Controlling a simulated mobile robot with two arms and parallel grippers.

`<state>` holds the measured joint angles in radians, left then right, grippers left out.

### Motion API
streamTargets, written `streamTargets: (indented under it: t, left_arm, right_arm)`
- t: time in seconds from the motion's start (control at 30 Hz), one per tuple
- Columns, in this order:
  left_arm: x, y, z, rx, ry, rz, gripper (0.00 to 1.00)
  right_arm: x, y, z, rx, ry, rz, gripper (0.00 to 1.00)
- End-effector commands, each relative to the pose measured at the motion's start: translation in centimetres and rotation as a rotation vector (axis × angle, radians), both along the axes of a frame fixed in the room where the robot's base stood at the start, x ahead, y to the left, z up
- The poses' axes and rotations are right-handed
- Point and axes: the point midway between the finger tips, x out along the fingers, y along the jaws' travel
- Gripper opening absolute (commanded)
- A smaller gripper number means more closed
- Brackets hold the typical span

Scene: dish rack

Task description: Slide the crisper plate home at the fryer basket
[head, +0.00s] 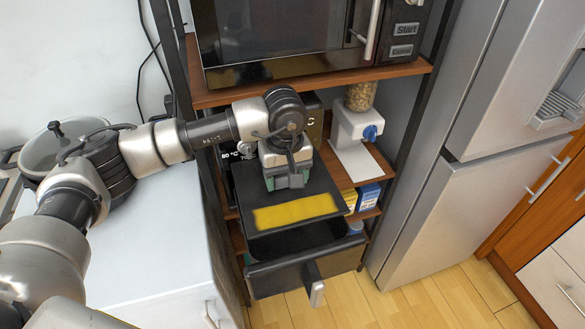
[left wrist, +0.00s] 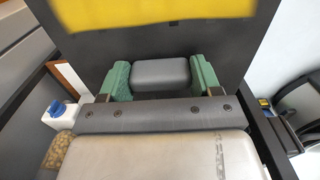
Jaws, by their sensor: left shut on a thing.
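The crisper plate (head: 325,190) is a flat dark panel with a yellow band (head: 296,212) near its front edge. My left gripper (head: 287,181) is shut on the plate's grey block-like grip, which shows between the green fingers in the left wrist view (left wrist: 160,77). The dark fryer basket (head: 283,278) stands pulled out, with its handle (head: 316,284) pointing forward. The plate lies over the back of the basket, and the front part of the basket's opening (head: 300,240) shows. Whether plate and basket touch I cannot tell. My right gripper is out of view.
The black fryer sits on the shelf unit, mostly hidden behind my left arm. A microwave (head: 290,40) stands above on a wooden shelf (head: 400,70). A white dispenser (head: 355,130) and small boxes (head: 368,196) are at right. A fridge (head: 440,200) stands beyond. A white counter (head: 150,240) is at left.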

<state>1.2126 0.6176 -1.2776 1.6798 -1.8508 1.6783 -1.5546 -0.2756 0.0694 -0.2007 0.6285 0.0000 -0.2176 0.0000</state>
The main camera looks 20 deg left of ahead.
Motion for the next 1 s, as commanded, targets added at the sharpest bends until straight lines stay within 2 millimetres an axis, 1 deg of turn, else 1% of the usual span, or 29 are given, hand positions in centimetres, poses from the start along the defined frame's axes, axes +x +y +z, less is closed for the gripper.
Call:
streamTargets:
  t: [0.03,0.1,0.2,0.23,0.37,0.57,0.77,0.9,1.0]
  left_arm:
    - [0.2,-0.1,0.0,0.0,-0.002,0.006,0.31]
    - [0.3,-0.1,0.1,-0.001,-0.003,0.011,0.31]
    - [0.3,-0.1,0.1,-0.001,-0.004,0.012,0.31]
    - [0.3,-0.1,0.1,-0.001,-0.004,0.012,0.31]
    - [0.3,-0.1,0.2,-0.001,-0.004,0.011,0.31]
    - [0.3,-0.1,-0.4,-0.001,-0.003,0.011,0.31]
    - [0.3,-0.1,-2.3,-0.001,-0.002,0.011,0.31]
    - [0.3,-0.1,-3.8,0.0,-0.001,0.012,0.31]
    - [0.3,-0.1,-4.4,-0.001,-0.002,0.012,0.31]
  right_arm:
    - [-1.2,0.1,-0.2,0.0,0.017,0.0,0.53]
    - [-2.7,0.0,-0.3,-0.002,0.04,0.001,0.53]
    - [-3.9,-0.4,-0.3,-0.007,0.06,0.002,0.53]
    - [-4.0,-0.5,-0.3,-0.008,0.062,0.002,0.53]
    - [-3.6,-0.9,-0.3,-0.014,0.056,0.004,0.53]
    - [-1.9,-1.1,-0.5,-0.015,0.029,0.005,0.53]
    - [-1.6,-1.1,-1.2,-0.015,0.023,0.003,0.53]
    - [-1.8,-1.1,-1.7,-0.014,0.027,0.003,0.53]
    - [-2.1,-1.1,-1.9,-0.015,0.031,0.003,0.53]
